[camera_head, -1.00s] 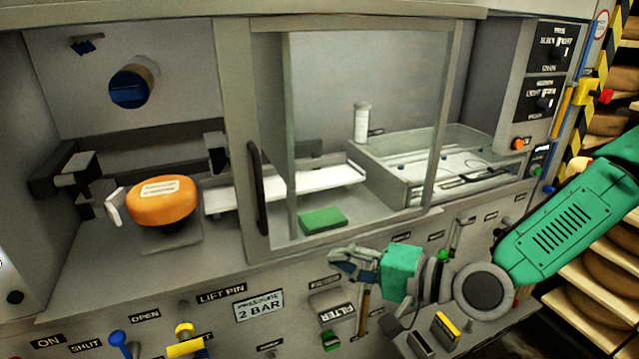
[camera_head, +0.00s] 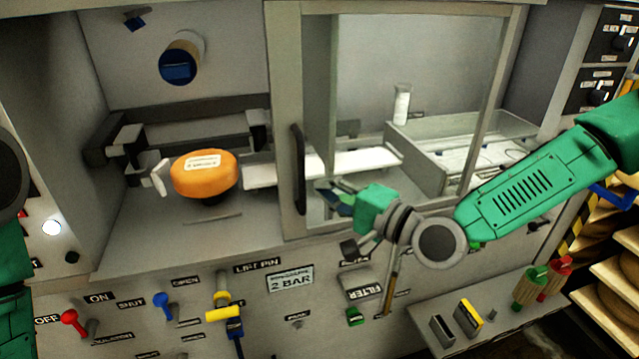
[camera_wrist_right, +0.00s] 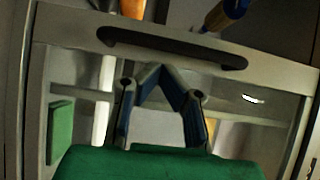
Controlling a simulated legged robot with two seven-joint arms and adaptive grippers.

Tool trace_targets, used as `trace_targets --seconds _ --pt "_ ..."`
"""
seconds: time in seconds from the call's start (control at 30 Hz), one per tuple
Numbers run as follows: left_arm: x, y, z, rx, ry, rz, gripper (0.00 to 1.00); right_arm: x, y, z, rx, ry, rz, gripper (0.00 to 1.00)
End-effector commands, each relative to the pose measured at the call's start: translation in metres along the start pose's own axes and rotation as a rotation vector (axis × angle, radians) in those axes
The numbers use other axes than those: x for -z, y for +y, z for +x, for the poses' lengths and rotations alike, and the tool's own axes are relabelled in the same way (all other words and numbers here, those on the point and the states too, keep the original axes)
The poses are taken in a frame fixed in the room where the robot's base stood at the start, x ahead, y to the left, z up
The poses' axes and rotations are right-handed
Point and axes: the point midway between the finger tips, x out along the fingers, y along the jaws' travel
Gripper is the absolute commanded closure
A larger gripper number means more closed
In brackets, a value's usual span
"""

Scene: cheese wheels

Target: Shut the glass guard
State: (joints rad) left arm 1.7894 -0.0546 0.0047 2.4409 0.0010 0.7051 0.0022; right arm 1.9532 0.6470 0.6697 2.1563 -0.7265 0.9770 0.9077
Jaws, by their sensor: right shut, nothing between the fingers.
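The glass guard (camera_head: 286,90) is a grey-framed clear pane over the middle and right of the machine's front. The left bay, with an orange cheese wheel (camera_head: 204,174) in it, is uncovered. The guard's dark upright handle (camera_head: 299,168) is on its left frame bar, and it also shows in the wrist view (camera_wrist_right: 172,48). My right gripper (camera_head: 326,193) is shut and empty, in front of the pane just right of the handle's lower part. In the wrist view the fingertips (camera_wrist_right: 161,72) point at the handle, apparently without gripping it. My left gripper is out of view.
Below the guard is a panel with a red lever (camera_head: 71,318), a blue lever (camera_head: 161,300), a yellow handle (camera_head: 224,313) and a filter slot (camera_head: 363,287). A small shelf (camera_head: 440,305) juts out at lower right. Cheese racks (camera_head: 612,250) stand at far right.

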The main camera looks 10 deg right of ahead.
Motion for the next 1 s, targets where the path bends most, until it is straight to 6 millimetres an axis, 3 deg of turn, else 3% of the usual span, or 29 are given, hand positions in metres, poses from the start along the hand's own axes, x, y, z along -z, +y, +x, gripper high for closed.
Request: trace_targets --seconds 0.67,0.87,1.0 --pt "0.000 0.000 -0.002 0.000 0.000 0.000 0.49 -0.013 0.001 0.011 0.001 -0.001 0.000 1.00" --pt "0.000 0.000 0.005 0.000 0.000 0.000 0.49 -0.041 0.002 0.029 0.000 -0.005 0.000 1.00" --pt "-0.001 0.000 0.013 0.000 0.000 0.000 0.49 -0.076 0.003 0.052 0.000 -0.008 -0.001 1.00"
